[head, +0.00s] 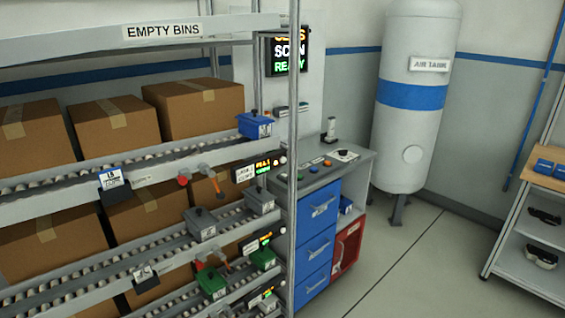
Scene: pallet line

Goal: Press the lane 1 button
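A roller rack (150,164) with several tiers fills the left side of the head view. Small lit displays hang at its right end: an upper one (263,165), a middle one (264,240) and a lower one (262,297). A small pale round knob or button (283,160) sits beside the upper display. The lettering is too small to tell which control is lane 1. Neither gripper is in view.
Brown cartons (195,107) stand on the rack, and a blue bin (254,126) on its upper rollers. A metal post (293,150) stands before the counter (345,158). A white air tank (413,130) stands behind, shelves (530,268) at right. The floor (420,265) between is clear.

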